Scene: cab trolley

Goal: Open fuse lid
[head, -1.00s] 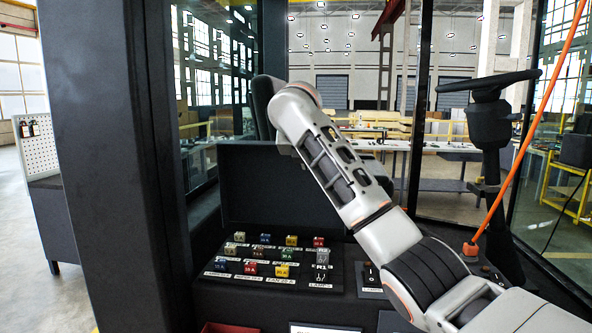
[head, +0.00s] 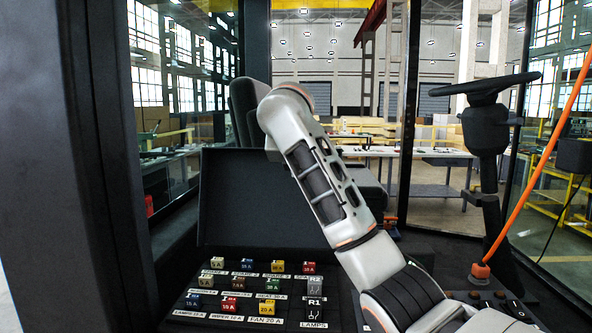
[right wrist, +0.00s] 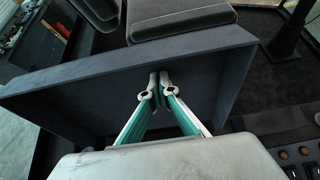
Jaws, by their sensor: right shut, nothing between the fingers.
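The fuse lid (head: 262,190) is a dark flat panel standing raised behind the fuse panel (head: 190,300) in the head view, leaving the fuses uncovered. In the right wrist view the lid (right wrist: 75,98) is a wide dark panel with a raised rim. My right gripper (right wrist: 157,77) is shut and empty, with its fingertips over the lid's face; I cannot tell whether they touch it. In the head view my right arm crosses in front of the lid's right part, and its gripper is hidden. My left gripper is in neither view.
Rows of coloured fuses (head: 230,304) and relays sit in front of the lid. A seat (head: 248,110) stands behind it. A thick dark cab post (head: 85,160) stands at left.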

